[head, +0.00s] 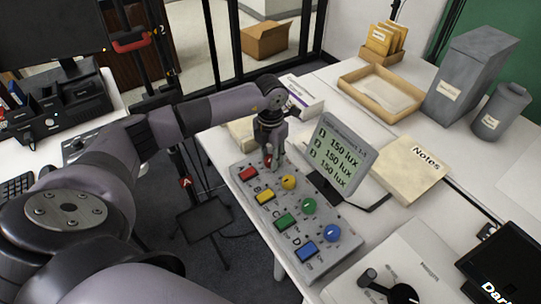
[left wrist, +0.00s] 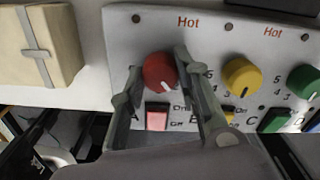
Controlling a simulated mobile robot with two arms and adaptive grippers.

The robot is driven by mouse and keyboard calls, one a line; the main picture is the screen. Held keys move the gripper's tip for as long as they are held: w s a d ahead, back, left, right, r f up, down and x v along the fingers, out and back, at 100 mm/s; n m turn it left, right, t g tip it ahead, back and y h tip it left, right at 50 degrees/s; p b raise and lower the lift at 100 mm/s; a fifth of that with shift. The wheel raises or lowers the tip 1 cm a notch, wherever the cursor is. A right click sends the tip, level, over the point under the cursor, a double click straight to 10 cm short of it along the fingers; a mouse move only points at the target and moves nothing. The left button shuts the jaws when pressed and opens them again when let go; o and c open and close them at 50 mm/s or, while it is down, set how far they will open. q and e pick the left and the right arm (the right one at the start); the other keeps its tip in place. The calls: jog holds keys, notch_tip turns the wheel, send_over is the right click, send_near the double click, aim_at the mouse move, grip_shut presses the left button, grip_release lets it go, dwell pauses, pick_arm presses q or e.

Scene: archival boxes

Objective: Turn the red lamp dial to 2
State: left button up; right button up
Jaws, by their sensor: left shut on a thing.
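The red lamp dial (left wrist: 158,70) sits on the grey control panel (left wrist: 222,62), under a "Hot" label, beside row A. Its white mark points down and slightly right in the left wrist view. My left gripper (head: 269,158) is shut on the red dial, one finger on each side of it. The dial's printed numbers are hidden by the fingers. The red square button (left wrist: 157,116) lies just below, between the fingers. In the head view the panel (head: 333,262) also has yellow, green and blue dials. My right gripper is not in view.
A tilted display (head: 340,152) reading "150 lux" on its lines stands behind the panel. The yellow dial (left wrist: 242,77) is close to the right finger. A beige box (left wrist: 38,45) lies left of the panel. A Notes folder (head: 412,170) lies farther right.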

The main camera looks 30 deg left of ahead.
aim_at(271, 158)
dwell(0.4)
pick_arm(q)
jog(key=o, duration=1.2)
jog(key=shift+c, duration=0.2)
notch_tip(271, 158, up, 12)
